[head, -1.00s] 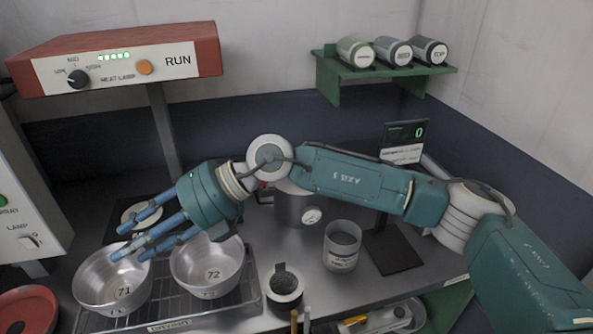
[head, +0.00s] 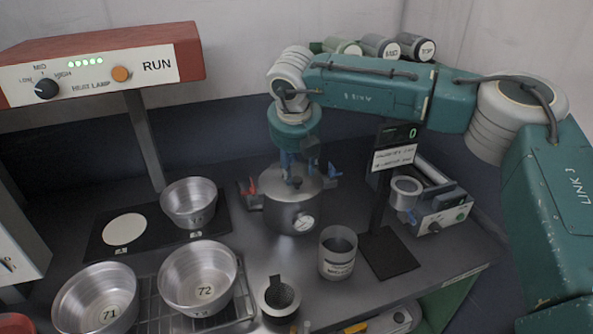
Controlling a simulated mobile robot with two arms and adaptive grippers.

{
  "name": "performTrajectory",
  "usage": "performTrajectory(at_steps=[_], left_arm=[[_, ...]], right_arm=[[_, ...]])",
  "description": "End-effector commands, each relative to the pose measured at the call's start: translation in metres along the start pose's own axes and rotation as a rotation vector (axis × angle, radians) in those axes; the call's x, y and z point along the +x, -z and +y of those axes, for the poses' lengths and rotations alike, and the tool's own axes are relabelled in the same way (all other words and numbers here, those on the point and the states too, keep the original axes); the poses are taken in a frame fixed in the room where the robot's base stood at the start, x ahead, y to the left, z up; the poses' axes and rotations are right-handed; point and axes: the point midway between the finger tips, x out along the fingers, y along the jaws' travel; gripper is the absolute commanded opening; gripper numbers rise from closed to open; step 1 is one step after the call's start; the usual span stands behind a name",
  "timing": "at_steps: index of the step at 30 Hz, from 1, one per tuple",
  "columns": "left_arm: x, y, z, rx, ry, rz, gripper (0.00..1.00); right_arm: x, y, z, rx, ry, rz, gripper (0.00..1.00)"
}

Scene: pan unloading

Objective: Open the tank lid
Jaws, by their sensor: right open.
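The tank (head: 287,214) is a squat metal pot with a round gauge on its front, standing on the grey bench in the middle of the head view. Its lid (head: 280,184) lies on top, with a small knob (head: 296,182) near the middle. A red-handled part shows on the tank's left side and a blue one on its right. My right gripper (head: 297,170) points straight down just above the lid, its blue fingers open around or close to the knob. I cannot tell whether they touch it. My left gripper is not in view.
Metal pans (head: 204,272) numbered 71 and 72 stand at front left, and another pan (head: 189,203) sits on a dark plate behind them. A grey canister (head: 338,252) stands right of the tank. A display post (head: 386,190) and a small machine (head: 437,211) are farther right.

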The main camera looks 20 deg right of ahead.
Motion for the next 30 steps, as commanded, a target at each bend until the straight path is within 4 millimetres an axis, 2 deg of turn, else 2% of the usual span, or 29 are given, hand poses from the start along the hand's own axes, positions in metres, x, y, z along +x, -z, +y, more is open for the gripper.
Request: performTrajectory(at_steps=[3,9,18,19,25,30], left_arm=[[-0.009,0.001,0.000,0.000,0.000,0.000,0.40],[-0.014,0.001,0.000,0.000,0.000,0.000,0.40],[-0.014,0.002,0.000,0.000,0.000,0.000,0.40],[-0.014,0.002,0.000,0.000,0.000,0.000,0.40],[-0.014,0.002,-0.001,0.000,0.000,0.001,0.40],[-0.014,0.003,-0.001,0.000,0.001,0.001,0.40]], right_arm=[[0.018,0.000,0.001,-0.002,0.000,0.003,0.41],[0.037,0.000,0.001,-0.002,-0.002,0.001,0.41],[0.041,0.001,0.001,-0.003,-0.003,0.000,0.41],[0.041,0.001,0.001,-0.003,-0.003,0.000,0.39],[0.041,0.001,0.001,-0.002,-0.003,0.000,0.00],[0.040,0.000,0.001,-0.002,-0.003,-0.001,0.00]])
